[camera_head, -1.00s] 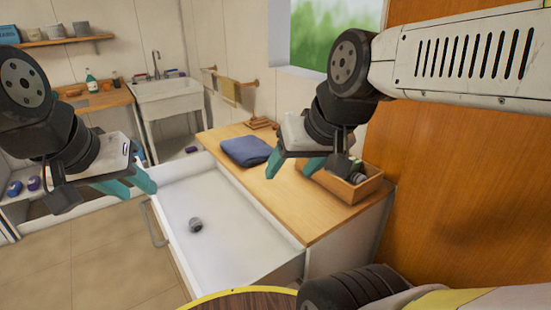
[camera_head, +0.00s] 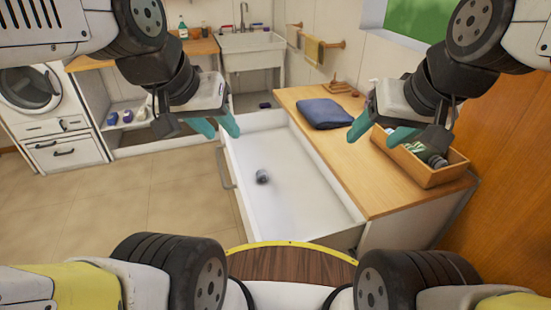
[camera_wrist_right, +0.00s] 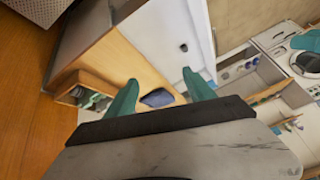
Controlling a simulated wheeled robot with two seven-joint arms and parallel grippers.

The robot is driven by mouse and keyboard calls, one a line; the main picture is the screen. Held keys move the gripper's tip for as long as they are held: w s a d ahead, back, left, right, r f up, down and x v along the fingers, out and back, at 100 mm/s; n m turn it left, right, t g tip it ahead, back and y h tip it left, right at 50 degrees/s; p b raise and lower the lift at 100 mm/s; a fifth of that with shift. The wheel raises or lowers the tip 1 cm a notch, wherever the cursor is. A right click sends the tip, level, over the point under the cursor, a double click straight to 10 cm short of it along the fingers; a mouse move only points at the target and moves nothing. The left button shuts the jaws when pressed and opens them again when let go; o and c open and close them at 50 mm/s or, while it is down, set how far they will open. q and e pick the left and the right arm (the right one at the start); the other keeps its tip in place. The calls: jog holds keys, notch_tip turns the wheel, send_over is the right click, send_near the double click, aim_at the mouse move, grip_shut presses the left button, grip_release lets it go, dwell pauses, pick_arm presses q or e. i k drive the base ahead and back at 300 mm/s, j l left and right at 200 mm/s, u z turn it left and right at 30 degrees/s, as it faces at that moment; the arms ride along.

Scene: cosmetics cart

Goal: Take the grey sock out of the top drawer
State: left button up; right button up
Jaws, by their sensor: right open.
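The grey sock (camera_head: 263,176) lies rolled up in the open top drawer (camera_head: 300,205), on the drawer's white floor left of its middle. It also shows as a small dark spot in the right wrist view (camera_wrist_right: 184,47). My left gripper (camera_head: 222,128) hangs above the drawer's far left corner, its teal fingers apart and empty. My right gripper (camera_head: 372,131) is open and empty above the wooden counter, right of the drawer. Its two teal fingers also show apart in the right wrist view (camera_wrist_right: 160,95). Neither gripper touches the sock.
A folded blue towel (camera_head: 324,113) and a wooden box (camera_head: 433,176) with bottles stand on the counter (camera_head: 375,190). A sink (camera_head: 254,50) stands behind, and a washing machine (camera_head: 30,92) at the far left. The tiled floor left of the drawer is clear.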

aim_at(262, 177)
jog(key=k+j+z, duration=0.1)
jog(key=j, duration=0.35)
jog(key=k+j, duration=0.1)
jog(key=j, duration=0.4)
jog(key=i+j+z, duration=0.1)
jog(key=j, duration=0.25)
jog(key=i+j+z, duration=0.1)
jog(key=j, duration=0.25)
jog(key=i+j+z, duration=0.1)
jog(key=j, duration=0.25)
jog(key=i+j+z, duration=0.1)
jog(key=i+j, duration=0.4)
